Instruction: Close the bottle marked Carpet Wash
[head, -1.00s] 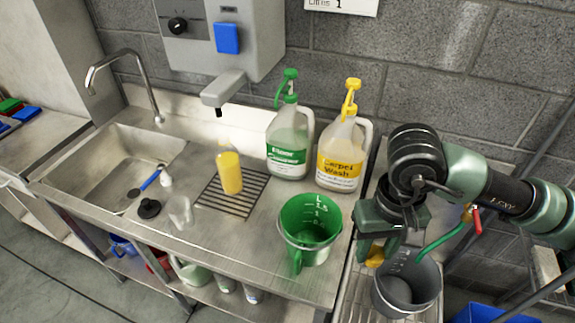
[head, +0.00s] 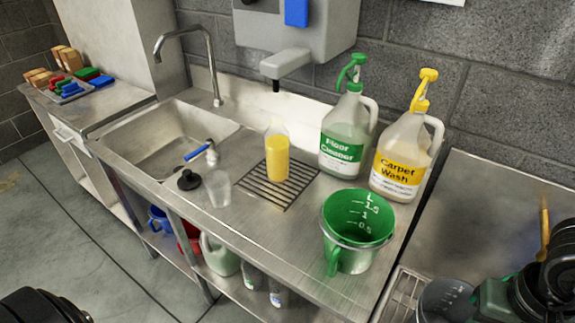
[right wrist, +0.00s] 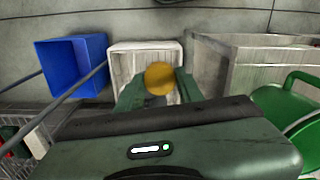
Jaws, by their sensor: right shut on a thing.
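The Carpet Wash bottle (head: 399,167), whitish with a yellow label and a yellow pump top (head: 424,90), stands upright at the back right of the steel counter. A clear bottle with yellow liquid (head: 277,157) stands on the drain grid; its label and any cap are not readable. My right gripper (right wrist: 159,86) is shut on a round yellow cap (right wrist: 160,77) in the right wrist view. In the head view only dark and green parts of that arm show at the lower right, away from the bottles. My left gripper is not in view.
A Floor Cleaner bottle (head: 346,134) stands beside the Carpet Wash bottle. A green measuring jug (head: 352,249) is in front of them, with a clear cup (head: 219,188) and black plug (head: 188,181) near the sink (head: 165,142). A grey bucket (head: 443,301) is at lower right.

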